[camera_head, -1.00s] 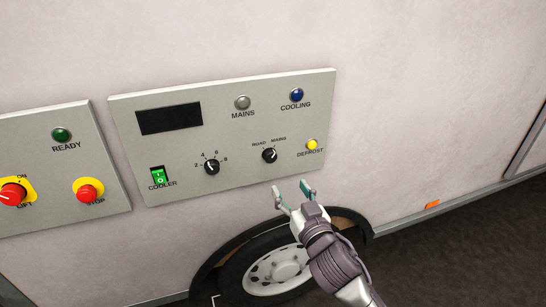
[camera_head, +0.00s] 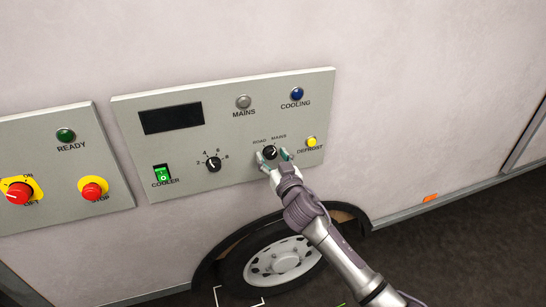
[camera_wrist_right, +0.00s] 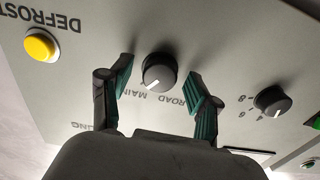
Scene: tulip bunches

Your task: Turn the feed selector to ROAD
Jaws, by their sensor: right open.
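The feed selector (camera_head: 270,152) is a small black knob between the labels ROAD and MAINS on the grey panel (camera_head: 235,180). Its white mark points up and right, toward MAINS. In the right wrist view the knob (camera_wrist_right: 159,73) stands between my fingers, its mark toward the MAINS lettering. My right gripper (camera_head: 273,156) is open, with one green-padded finger on each side of the knob. In the wrist view the fingers (camera_wrist_right: 163,92) appear apart from the knob. My left gripper is not in view.
A numbered black knob (camera_head: 213,163) and green COOLER switch (camera_head: 162,174) are to the left. The yellow DEFROST button (camera_head: 311,142) is close on the right. MAINS (camera_head: 243,102) and COOLING (camera_head: 297,94) lamps are above. A second panel (camera_head: 105,150) has red controls.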

